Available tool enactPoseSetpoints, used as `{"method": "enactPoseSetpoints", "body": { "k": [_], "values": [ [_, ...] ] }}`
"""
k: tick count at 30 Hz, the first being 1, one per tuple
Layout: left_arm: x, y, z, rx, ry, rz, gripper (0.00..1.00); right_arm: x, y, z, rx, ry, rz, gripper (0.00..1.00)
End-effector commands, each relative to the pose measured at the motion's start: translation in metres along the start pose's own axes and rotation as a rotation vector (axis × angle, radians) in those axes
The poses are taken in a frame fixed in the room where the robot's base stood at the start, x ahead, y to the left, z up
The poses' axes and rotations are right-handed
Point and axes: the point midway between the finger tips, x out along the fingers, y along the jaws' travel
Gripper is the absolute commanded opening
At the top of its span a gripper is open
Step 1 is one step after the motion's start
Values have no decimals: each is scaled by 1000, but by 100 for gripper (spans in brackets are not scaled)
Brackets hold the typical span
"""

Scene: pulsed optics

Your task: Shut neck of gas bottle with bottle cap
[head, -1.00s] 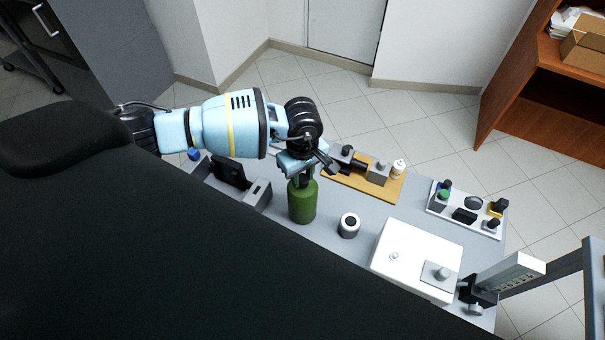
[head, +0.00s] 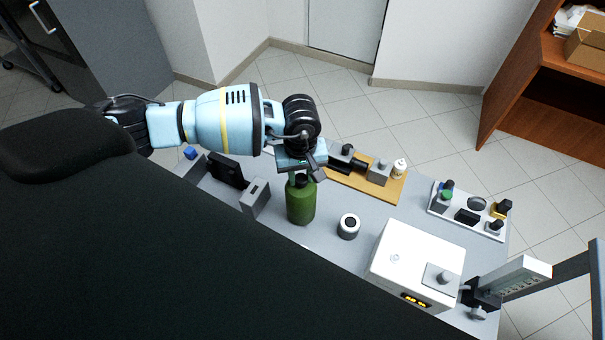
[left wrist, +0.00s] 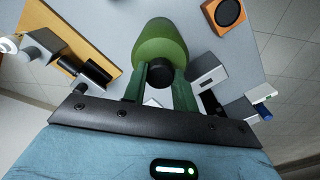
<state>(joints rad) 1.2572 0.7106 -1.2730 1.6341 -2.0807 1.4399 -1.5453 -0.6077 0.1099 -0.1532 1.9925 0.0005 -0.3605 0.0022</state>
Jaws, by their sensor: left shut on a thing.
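The gas bottle (head: 301,204) is a green cylinder standing upright on the grey table below my left gripper (head: 300,175). It also fills the upper middle of the left wrist view (left wrist: 160,40). The bottle cap (left wrist: 160,73) is a small black piece between the green fingers of my left gripper (left wrist: 168,80), which are shut on it. The cap is at the bottle's top end, over the neck. I cannot tell whether it is seated on the neck or just above it. My right gripper is not in view.
A wooden board with parts (head: 390,187) lies behind. A white box (head: 415,255) and a parts tray (head: 468,213) are further right.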

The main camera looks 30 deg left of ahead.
Motion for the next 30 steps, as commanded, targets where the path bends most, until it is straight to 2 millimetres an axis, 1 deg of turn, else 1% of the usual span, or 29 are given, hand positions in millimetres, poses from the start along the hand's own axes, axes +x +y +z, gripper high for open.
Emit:
{"method": "enactPoseSetpoints", "body": {
  "k": [1,2,11,14,17,18,20,25,30],
  "values": [
    [4,-2,2,27,-4,-6,0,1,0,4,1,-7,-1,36],
    [3,-2,2,38,-4,-6,0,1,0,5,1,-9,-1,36],
    [2,-2,2,51,-4,-6,0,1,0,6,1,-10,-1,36],
    [4,-2,2,106,-5,-6,0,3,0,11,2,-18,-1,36],
    [5,-2,1,225,-6,-6,0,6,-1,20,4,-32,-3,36],
    [4,-2,2,245,-6,-7,0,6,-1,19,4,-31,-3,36],
    [3,-2,2,253,-5,-6,0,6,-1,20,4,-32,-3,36],
    [4,-2,1,367,-4,-6,0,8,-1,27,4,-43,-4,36],
    [1,-1,1,388,-3,-4,0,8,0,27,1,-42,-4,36]
  ]
}}
